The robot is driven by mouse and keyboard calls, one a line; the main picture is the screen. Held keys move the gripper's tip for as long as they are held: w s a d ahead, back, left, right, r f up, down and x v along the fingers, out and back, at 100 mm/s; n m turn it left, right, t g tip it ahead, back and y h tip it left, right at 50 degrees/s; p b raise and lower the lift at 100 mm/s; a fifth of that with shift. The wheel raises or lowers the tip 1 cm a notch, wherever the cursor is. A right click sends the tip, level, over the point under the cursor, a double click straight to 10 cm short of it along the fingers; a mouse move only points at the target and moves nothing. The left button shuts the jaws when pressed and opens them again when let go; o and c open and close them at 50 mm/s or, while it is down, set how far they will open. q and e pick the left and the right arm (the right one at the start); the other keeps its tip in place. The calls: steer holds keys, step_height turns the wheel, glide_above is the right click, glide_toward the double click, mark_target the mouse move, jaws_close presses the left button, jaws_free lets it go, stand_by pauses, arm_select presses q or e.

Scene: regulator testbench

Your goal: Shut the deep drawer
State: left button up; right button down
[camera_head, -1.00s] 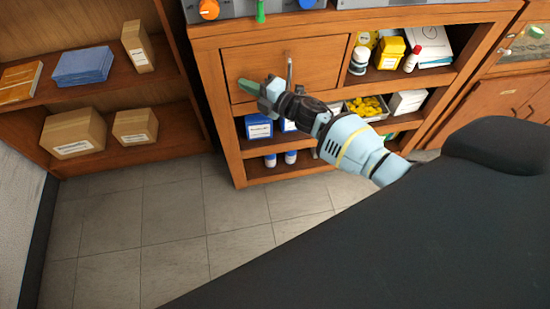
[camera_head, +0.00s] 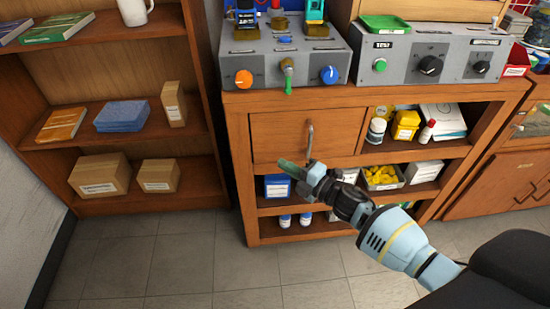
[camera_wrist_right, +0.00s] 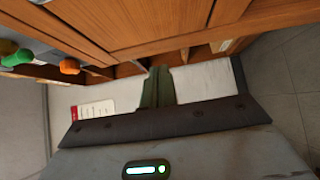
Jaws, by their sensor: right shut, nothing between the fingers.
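The deep drawer (camera_head: 278,137) is in the wooden bench, with a plain front and an upright metal handle (camera_head: 310,137). In the head view its front looks about level with the frame, but I cannot tell whether a small gap remains. My right gripper (camera_head: 288,166) is in front of the drawer's lower edge, below and left of the handle. Its green fingers are together and empty, and they also show in the wrist view (camera_wrist_right: 157,88). I cannot tell whether they touch the wood. My left gripper is not in view.
Open shelves beside and below the drawer hold a yellow container (camera_head: 405,125), a blue box (camera_head: 277,186) and a tray of yellow parts (camera_head: 382,178). Grey regulator units (camera_head: 300,65) stand on top. A bookcase (camera_head: 150,138) is at left. The floor in front is clear.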

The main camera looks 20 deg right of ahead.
steer(key=shift+v, duration=2.55)
steer(key=shift+a, duration=0.1)
